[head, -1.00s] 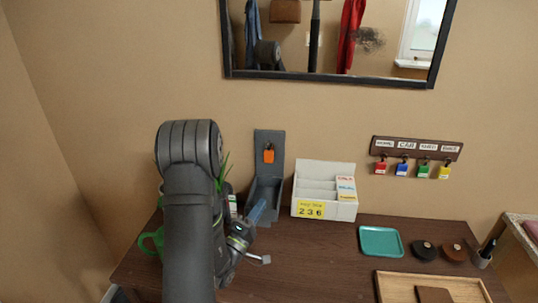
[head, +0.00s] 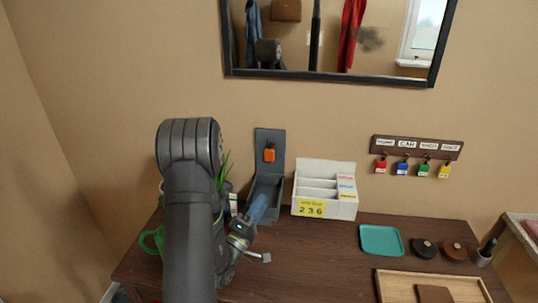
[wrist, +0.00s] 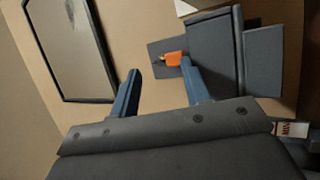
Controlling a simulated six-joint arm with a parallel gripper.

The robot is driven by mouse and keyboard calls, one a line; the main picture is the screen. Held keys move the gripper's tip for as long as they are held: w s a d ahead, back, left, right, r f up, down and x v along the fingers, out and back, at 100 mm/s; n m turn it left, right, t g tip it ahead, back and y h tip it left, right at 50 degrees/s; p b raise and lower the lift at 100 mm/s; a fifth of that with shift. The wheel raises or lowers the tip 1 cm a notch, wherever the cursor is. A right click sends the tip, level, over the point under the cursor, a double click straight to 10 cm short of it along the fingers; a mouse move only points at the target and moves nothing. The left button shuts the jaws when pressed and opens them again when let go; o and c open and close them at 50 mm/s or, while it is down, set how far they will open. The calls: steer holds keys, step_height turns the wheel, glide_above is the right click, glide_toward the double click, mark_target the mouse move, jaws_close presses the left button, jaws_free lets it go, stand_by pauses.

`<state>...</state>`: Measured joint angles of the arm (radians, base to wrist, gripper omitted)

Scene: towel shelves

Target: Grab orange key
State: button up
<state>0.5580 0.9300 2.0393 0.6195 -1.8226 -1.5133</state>
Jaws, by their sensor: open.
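The orange key (head: 269,155) hangs on a hook on the upright back panel of a grey box (head: 265,197). My gripper (head: 261,205) is in front of that box, lower than the key, with its blue fingers partly hidden by my arm. In the wrist view my gripper (wrist: 159,68) is open and empty, its two blue fingers apart. The orange key (wrist: 173,58) shows there just beyond the right fingertip, which partly overlaps it in the picture. It is not between the fingers.
A white letter rack (head: 325,190) stands right of the grey box. A wall rack (head: 417,148) holds several coloured keys. A teal tray (head: 381,241) and a wooden tray (head: 388,287) lie on the right of the table. A mirror (head: 228,50) hangs above.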

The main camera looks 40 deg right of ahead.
steer(key=shift+f, duration=0.3)
stand_by(0.4)
